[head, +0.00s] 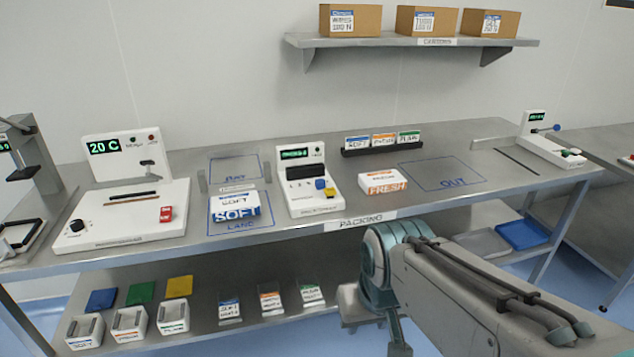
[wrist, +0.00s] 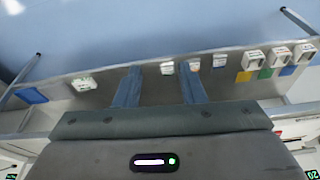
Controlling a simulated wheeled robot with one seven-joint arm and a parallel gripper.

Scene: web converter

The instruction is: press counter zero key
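The counter (head: 308,182) is a white unit with a green-lit display, standing mid-table behind the front edge. It has a blue key (head: 320,184) and a yellow key (head: 330,192) on its right side; I cannot read which is the zero key. My gripper (wrist: 157,80) shows in the wrist view with its two fingers apart and nothing between them. In the head view my arm reaches in from the lower right, and its end is low, in front of the table edge and below the counter. The counter's keys are not clearly seen in the wrist view.
SOFT packs (head: 236,207) lie left of the counter and a FRESH pack (head: 384,182) lies right of it. A black holder (head: 383,150) with labelled cards stands behind. A heater unit (head: 120,215) is farther left. The lower shelf (head: 215,340) carries boxes and cards.

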